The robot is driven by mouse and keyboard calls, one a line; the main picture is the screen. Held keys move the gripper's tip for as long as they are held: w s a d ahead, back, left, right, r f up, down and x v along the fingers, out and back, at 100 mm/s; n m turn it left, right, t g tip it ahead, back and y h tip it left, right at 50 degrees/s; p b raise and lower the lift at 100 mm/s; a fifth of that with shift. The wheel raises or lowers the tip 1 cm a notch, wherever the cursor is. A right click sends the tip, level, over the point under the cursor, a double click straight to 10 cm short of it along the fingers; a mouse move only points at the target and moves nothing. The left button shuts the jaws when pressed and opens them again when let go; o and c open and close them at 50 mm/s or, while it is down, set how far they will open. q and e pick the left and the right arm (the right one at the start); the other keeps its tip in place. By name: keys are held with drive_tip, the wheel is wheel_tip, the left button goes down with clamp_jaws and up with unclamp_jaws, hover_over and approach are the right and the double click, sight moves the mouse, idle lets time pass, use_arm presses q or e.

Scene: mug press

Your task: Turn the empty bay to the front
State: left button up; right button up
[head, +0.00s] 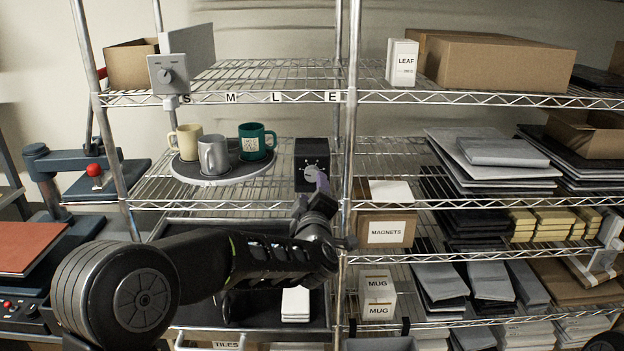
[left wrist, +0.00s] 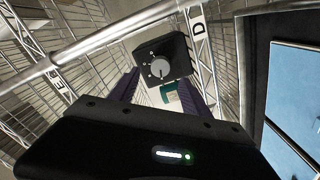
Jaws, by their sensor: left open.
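A round grey turntable (head: 228,180) stands on the middle wire shelf. It carries a cream mug (head: 188,139) at the left, a grey mug (head: 213,155) at the front and a green mug (head: 252,140) at the right. Its back is partly hidden behind the mugs. A black box with a round grey dial (head: 311,171) stands right of the turntable. My left gripper (head: 319,182) is in front of this dial. In the left wrist view the dial (left wrist: 160,68) shows just beyond the open fingers (left wrist: 167,88), apparently not gripped. My right gripper is not in view.
A metal upright (head: 350,120) stands close right of my left gripper. A magnets box (head: 387,228) and stacked sheets fill the right shelves. A press (head: 75,170) stands at left.

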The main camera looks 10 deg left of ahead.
sight(312, 176)
use_arm(q)
drive_tip(key=p+x, duration=0.1)
drive_tip(key=x, duration=0.4)
drive_tip(key=shift+w+a, duration=0.2)
drive_tip(key=shift+w, duration=0.2)
drive_tip(key=shift+c, duration=0.5)
clamp_jaws()
